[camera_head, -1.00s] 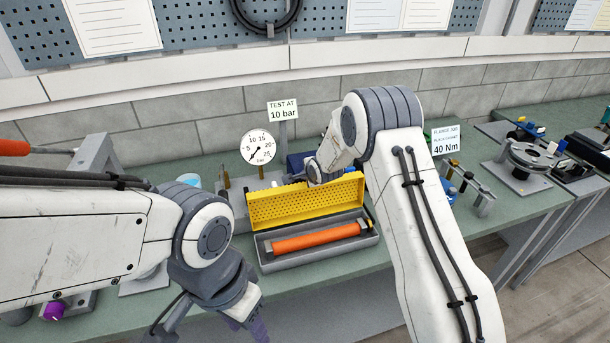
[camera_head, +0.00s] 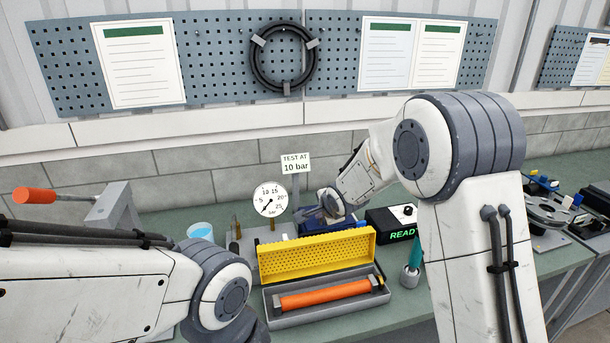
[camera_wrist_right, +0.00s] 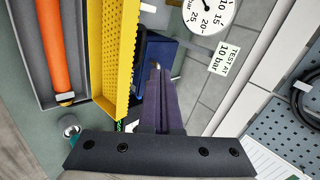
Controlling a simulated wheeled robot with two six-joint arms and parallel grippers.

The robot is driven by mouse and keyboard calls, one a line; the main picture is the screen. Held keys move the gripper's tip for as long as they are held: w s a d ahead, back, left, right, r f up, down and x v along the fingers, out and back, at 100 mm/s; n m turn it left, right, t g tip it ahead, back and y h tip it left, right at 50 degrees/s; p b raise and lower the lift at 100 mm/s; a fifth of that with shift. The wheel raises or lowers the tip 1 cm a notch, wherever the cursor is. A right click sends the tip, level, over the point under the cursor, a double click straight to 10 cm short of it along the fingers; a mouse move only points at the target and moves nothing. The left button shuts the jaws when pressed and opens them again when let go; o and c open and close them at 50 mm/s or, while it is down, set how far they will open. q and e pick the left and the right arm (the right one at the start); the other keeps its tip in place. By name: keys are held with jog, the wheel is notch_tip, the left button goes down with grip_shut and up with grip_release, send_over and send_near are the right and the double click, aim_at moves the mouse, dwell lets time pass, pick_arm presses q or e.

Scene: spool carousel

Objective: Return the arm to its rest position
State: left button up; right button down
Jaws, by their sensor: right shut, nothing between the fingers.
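My right arm (camera_head: 465,150) comes in from the right, bent at the elbow. My right gripper (camera_head: 307,214) is above the bench, behind the yellow perforated lid and close to a blue block (camera_head: 348,225). In the right wrist view its dark fingers (camera_wrist_right: 157,85) are together and empty, with the blue block (camera_wrist_right: 160,55) behind them. I cannot tell whether they touch it. My left arm (camera_head: 90,290) crosses the lower left; its gripper is below the picture.
A pressure gauge (camera_head: 270,199), a black READY box (camera_head: 385,226) and a teal-tipped tool (camera_head: 415,255) stand close by.

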jog(key=s+a+f+n+g+b, duration=0.1)
jog(key=s+a+n, duration=0.1)
jog(key=s+n, duration=0.35)
jog(key=s+a+f+n+g+b, duration=0.1)
jog(key=s+a+n+g+b, duration=0.1)
jog(key=s, duration=0.6)
jog(key=s+a+f+n+g+b, duration=0.1)
jog(key=s+a+n, duration=0.25)
jog(key=s, duration=0.35)
jog(key=s+d+f+n+g+b, duration=0.1)
jog(key=s+n, duration=0.4)
jog(key=s, duration=0.5)
jog(key=s+d+f+n+g+b, duration=0.2)
jog(key=s+n, duration=0.4)
jog(key=s, duration=0.5)
jog(key=shift+s+g+h, duration=0.3)
jog(key=shift+g+h, duration=0.1)
jog(key=shift+g, duration=0.5)
